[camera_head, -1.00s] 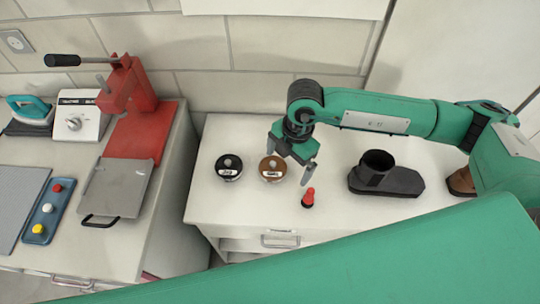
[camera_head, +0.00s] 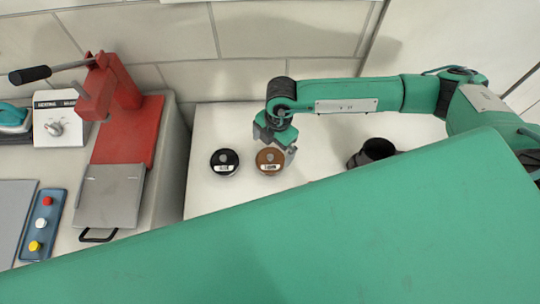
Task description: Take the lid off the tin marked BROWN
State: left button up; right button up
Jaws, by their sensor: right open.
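The tin with the brown lid (camera_head: 270,162) stands upright on the white cabinet top, with a pale label and a small grey knob on the lid. Its lettering is too small to read surely. A similar tin with a black lid (camera_head: 224,162) stands just to its left. My right gripper (camera_head: 275,147) is open and empty at the brown tin, its fingers pointing down above and behind the lid. One finger overlaps the tin's right upper edge in the picture. I cannot tell whether it touches. My left gripper is not in view.
A dark boot-shaped object (camera_head: 372,152) stands on the white cabinet (camera_head: 203,195) to the right, partly hidden by my green arm. A red press (camera_head: 125,120) and a blue button panel (camera_head: 43,224) are on the left counter. A tiled wall closes the back.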

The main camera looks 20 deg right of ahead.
aim_at(271, 155)
jog(key=shift+f, duration=0.25)
jog(key=shift+a+f+p, duration=0.1)
jog(key=shift+f+p, duration=0.6)
jog(key=shift+p, duration=0.1)
notch_tip(271, 155, down, 3)
jog(key=shift+s+a+f+p, duration=0.1)
jog(key=shift+a+f+p, duration=0.05)
jog(key=shift+p, duration=0.35)
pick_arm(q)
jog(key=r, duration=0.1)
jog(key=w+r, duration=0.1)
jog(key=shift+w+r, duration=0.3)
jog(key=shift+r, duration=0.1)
pick_arm(e)
jog(key=shift+f, duration=0.2)
jog(key=c, duration=0.9)
